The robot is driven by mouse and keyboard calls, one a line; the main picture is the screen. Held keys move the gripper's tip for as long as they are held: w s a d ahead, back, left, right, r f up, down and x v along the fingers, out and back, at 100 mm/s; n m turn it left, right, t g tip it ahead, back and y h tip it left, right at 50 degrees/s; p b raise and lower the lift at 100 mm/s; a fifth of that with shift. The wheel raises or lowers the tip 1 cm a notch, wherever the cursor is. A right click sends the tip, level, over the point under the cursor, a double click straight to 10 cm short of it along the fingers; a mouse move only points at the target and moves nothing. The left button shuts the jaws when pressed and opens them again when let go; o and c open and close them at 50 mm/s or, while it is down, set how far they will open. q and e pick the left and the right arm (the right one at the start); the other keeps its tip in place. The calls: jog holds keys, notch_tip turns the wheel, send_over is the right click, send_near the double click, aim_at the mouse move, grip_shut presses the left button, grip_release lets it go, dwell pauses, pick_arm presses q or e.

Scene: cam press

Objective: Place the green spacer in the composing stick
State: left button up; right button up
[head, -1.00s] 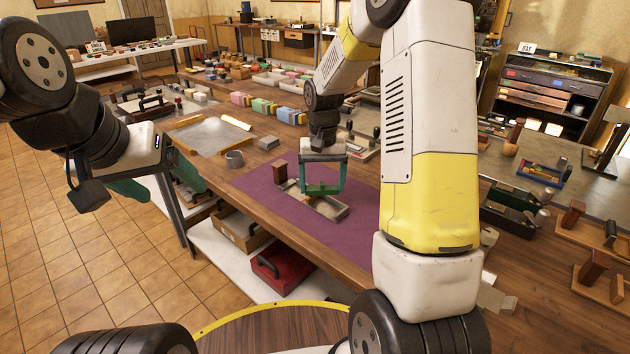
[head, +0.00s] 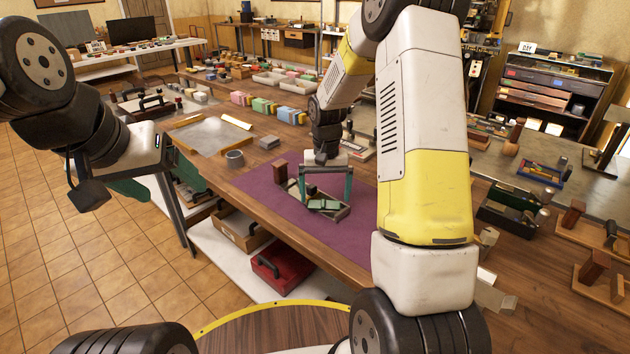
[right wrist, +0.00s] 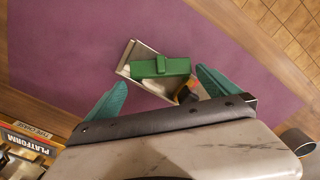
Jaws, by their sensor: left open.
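The green spacer (head: 324,204) lies in the metal composing stick (head: 346,212) on the purple mat. In the right wrist view the spacer (right wrist: 160,67), with a raised block on top, spans the composing stick (right wrist: 128,58) between its walls; I cannot tell whether it sits flat on the bottom. My right gripper (head: 326,190) is open above the stick, its two green fingers apart and clear of the spacer. Its fingers also show in the right wrist view (right wrist: 162,90). My left gripper (head: 168,190) is open and empty off the table's left edge.
A brown wooden block (head: 280,172) stands beside the stick's far left end. Colored blocks (head: 264,105) line the table behind. The mat's near part is clear.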

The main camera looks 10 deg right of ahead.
notch_tip(320, 180, up, 12)
jog(key=s+r+t, duration=0.2)
jog(key=s+r, duration=0.7)
jog(key=s+a+r+n+t+y, duration=0.1)
jog(key=s+t, duration=0.1)
jog(key=s, duration=0.5)
jog(key=s+a+r+n+t+y, duration=0.1)
jog(key=s+t, duration=0.1)
jog(key=s, duration=0.6)
jog(key=shift+s+r, duration=0.2)
jog(key=shift+r, duration=0.05)
